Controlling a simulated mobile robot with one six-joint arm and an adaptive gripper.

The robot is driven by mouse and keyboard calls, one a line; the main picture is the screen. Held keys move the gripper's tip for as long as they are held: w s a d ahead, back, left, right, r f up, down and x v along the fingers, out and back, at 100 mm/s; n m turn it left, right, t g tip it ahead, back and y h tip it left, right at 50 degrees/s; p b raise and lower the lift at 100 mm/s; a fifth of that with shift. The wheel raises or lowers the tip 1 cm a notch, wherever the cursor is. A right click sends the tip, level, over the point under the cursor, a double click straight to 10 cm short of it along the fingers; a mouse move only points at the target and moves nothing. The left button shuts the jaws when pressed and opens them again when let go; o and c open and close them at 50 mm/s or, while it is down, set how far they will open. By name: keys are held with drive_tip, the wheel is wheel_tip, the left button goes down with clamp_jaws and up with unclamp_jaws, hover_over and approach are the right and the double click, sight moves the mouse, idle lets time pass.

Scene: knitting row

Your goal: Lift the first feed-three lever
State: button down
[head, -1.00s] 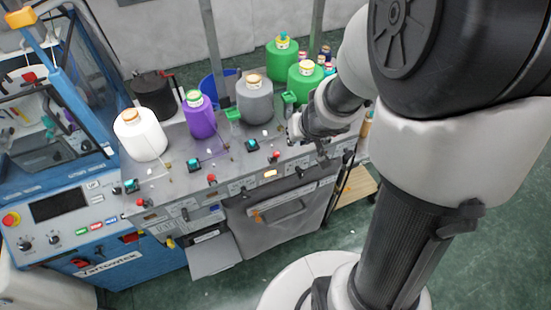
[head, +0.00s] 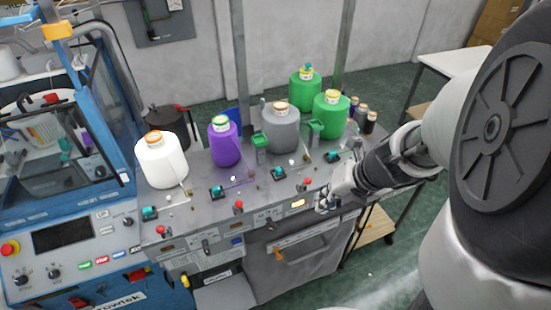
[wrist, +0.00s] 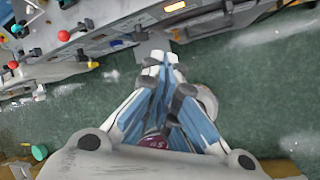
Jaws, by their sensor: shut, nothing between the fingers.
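A row of small dark levers lines the front panel (head: 225,240) of the grey feed table in the head view. One lever (head: 206,247) hangs below the purple cone's station, another (head: 270,224) below the grey cone's. I cannot read which is marked feed three. My gripper (head: 322,204) is in front of the panel, right of the lit orange label (head: 298,203), and hides part of it. In the wrist view, my gripper (wrist: 162,66) is shut and empty over the floor. Dark levers (wrist: 83,55) show on the panel edge above, apart from the fingertips.
White (head: 162,162), purple (head: 224,145), grey (head: 280,130) and green (head: 331,112) yarn cones stand on the table. Red knobs (head: 239,206) and teal switches (head: 217,191) stand near its front edge. An orange handle (head: 279,255) sits on the grey door below. Floor is free in front.

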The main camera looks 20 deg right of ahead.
sight(305, 183)
drive_tip(key=w+f+m+b, duration=0.1)
drive_tip(key=w+f+b, duration=0.2)
drive_tip(key=w+f, duration=0.2)
drive_tip(key=w, duration=0.3)
drive_tip(key=shift+a+f+m+t, duration=0.2)
drive_tip(key=shift+f+m+t, duration=0.1)
drive_tip(key=shift+f, duration=0.05)
idle(0.3)
drive_tip(key=w+r+p, duration=0.1)
drive_tip(key=p, duration=0.3)
drive_tip(key=shift+w+r, duration=0.25)
drive_tip(key=shift+w, duration=0.1)
drive_tip(key=shift+r, duration=0.1)
